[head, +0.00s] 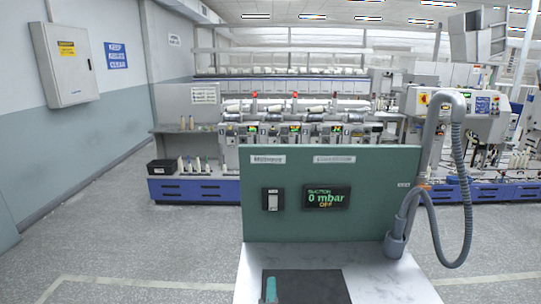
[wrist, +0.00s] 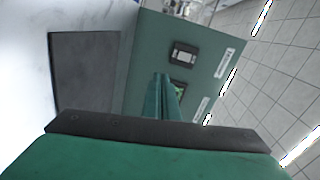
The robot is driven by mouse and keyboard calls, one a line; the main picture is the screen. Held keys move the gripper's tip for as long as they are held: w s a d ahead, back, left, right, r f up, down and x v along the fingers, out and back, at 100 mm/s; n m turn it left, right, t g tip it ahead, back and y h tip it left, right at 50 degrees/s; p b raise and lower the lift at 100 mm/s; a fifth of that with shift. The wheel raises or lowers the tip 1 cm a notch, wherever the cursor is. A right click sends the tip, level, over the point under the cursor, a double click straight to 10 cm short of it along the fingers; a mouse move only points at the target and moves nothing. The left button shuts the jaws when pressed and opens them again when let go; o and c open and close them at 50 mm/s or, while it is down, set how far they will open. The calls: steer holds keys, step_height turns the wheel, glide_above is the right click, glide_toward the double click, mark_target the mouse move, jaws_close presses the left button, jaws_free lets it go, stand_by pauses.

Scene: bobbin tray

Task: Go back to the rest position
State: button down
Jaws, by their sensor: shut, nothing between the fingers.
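My gripper (head: 270,284) shows at the bottom of the head view as narrow teal fingers in front of the dark mat. In the wrist view the two teal fingers (wrist: 162,92) lie side by side, closed together with nothing between them. They point toward the green panel (wrist: 205,50) and overlap part of its display. The gripper looks apart from the panel, though the exact gap is hard to judge.
A white worktop (head: 390,280) bears the dark mat (head: 325,288) and the upright green panel (head: 350,232). The panel has a switch (head: 272,200) and a display (head: 326,198) reading 0 mbar, OFF. A grey suction hose (head: 466,200) stands at right. Textile machines stand behind.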

steer(key=s+f+n, duration=0.1)
steer(key=s+f, duration=0.2)
steer(key=s+f+n, duration=0.1)
steer(key=s+f, duration=0.2)
steer(key=f, duration=0.1)
steer(key=s+d+f+n, duration=0.1)
steer(key=s+f+n, duration=0.1)
steer(key=s+f, duration=0.1)
steer(key=shift+s+f, duration=0.15)
steer(key=shift+s, duration=0.45)
steer(key=s+f+n, duration=0.5)
steer(key=s+f, duration=0.1)
steer(key=s, duration=0.6)
steer(key=s+a+r+n+g, duration=0.1)
steer(key=s+n, duration=0.6)
steer(key=s, duration=1.6)
steer(key=shift+s+r+n, duration=0.15)
steer(key=shift+r+n, duration=0.1)
steer(key=shift+n, duration=0.05)
steer(key=c, duration=2.4)
jaws_free()
steer(key=shift+a, duration=0.1)
steer(key=shift+c, duration=0.2)
